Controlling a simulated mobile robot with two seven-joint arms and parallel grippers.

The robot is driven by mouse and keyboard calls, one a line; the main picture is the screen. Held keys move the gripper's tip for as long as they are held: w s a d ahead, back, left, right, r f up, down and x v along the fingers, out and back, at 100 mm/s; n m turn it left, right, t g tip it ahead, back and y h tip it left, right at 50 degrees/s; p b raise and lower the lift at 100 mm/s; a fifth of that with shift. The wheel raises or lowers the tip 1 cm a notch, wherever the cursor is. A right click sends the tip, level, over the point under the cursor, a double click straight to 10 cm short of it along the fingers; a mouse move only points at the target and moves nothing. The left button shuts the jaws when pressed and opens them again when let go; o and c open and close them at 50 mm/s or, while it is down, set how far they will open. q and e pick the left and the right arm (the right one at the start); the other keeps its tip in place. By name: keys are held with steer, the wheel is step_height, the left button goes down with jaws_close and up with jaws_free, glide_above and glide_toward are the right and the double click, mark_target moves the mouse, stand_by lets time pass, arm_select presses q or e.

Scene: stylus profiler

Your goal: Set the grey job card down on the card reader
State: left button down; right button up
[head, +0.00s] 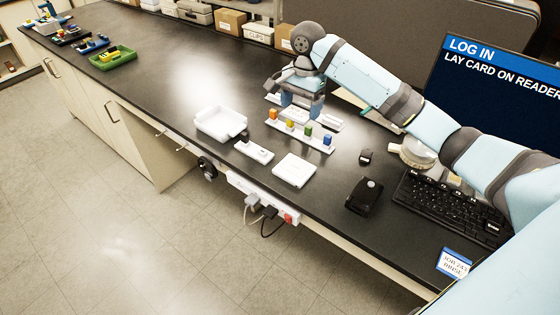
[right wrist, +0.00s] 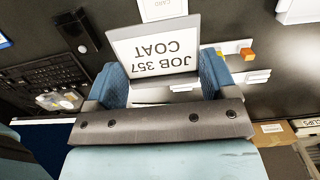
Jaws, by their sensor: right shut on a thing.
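The grey job card (right wrist: 155,52), marked JOB 357 COAT, is held between the two blue fingers of my right gripper (right wrist: 158,75). In the head view my right gripper (head: 301,104) is over the bench, behind the row of coloured blocks; the card is hard to make out there. A white square pad, apparently the card reader (head: 294,170), lies near the bench's front edge, in front of the blocks and apart from the gripper. Its lettered edge shows at the top of the right wrist view (right wrist: 165,8). My left gripper is not in view.
A white rack with coloured blocks (head: 300,137) stands between gripper and pad. A white tray (head: 221,123) and a small white unit (head: 254,152) lie left of the pad. A black mouse-like device (head: 363,196), keyboard (head: 450,205) and blue-edged card (head: 455,263) are to the right.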

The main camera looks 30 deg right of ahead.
steer(key=shift+w+f, duration=0.15)
steer(key=p, duration=0.1)
glide_above(296, 167)
step_height(296, 167, down, 14)
steer(key=shift+d+f, duration=0.15)
steer(key=shift+f, duration=0.1)
steer(key=shift+w+f, duration=0.1)
steer(key=shift+f, duration=2.45)
steer(key=o, duration=1.2)
steer(key=shift+f, duration=0.1)
step_height(296, 167, up, 12)
steer(key=shift+w+d, duration=0.15)
steer(key=shift+d, duration=0.3)
steer(key=shift+a, duration=0.1)
